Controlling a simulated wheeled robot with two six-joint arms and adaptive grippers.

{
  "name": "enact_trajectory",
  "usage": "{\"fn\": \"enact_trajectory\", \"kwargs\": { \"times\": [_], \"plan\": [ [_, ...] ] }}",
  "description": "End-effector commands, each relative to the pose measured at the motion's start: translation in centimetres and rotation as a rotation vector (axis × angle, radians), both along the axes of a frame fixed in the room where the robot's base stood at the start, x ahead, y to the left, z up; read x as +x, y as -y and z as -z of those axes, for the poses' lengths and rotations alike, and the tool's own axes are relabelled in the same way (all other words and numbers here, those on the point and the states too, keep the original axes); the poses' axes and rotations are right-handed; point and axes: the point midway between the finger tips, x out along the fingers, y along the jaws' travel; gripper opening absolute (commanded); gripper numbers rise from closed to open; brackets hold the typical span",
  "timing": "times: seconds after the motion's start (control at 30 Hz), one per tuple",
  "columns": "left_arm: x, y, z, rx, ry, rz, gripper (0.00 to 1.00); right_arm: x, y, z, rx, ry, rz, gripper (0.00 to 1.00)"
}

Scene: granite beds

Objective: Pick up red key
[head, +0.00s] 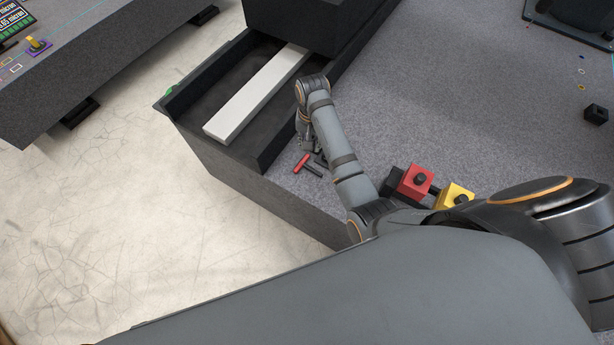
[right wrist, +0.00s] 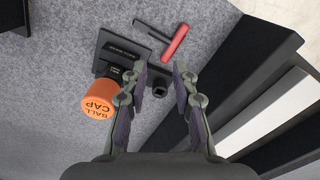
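The red key (head: 303,163) lies on the grey granite bed near its front edge in the head view. It has a red bar handle and a dark shaft. In the right wrist view the red key (right wrist: 175,43) lies ahead of my right gripper (right wrist: 161,72), with its dark shaft pointing left. The two fingers are apart, with nothing held between them; the key is beyond the tips. In the head view my right gripper (head: 306,140) is mostly hidden by its own arm, close to the key. My left gripper is not in view.
In the right wrist view an orange "BALL CAP" cylinder (right wrist: 97,94) and a black plate (right wrist: 117,52) are left of the fingers. A dark rail with a white strip (head: 255,95) stands beside the key. Red (head: 415,181) and yellow (head: 453,196) blocks are to the right.

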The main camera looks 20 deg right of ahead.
Motion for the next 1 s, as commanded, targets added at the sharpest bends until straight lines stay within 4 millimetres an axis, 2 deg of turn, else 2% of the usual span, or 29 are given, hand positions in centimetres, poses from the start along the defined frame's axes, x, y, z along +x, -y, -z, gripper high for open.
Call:
{"fn": "enact_trajectory", "kwargs": {
  "times": [0.03,0.1,0.2,0.43,0.7,0.9,1.0],
  "plan": [
    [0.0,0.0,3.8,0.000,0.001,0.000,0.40,1.5,0.3,2.8,0.001,0.004,0.119,0.28],
    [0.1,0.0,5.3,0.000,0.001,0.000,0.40,2.9,0.6,3.4,0.004,0.003,0.280,0.28],
    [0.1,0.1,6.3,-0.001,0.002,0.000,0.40,4.0,0.8,3.5,0.008,0.001,0.427,0.28],
    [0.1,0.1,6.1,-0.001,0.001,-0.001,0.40,4.4,0.9,3.3,0.009,-0.003,0.497,0.28],
    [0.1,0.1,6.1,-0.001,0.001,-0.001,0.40,4.4,0.8,7.7,0.009,-0.004,0.494,0.28],
    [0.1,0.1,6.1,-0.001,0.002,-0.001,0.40,4.4,0.8,8.4,0.009,-0.003,0.494,0.28],
    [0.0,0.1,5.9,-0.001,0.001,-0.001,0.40,4.3,0.5,9.7,0.009,-0.006,0.493,0.28]
  ]
}}
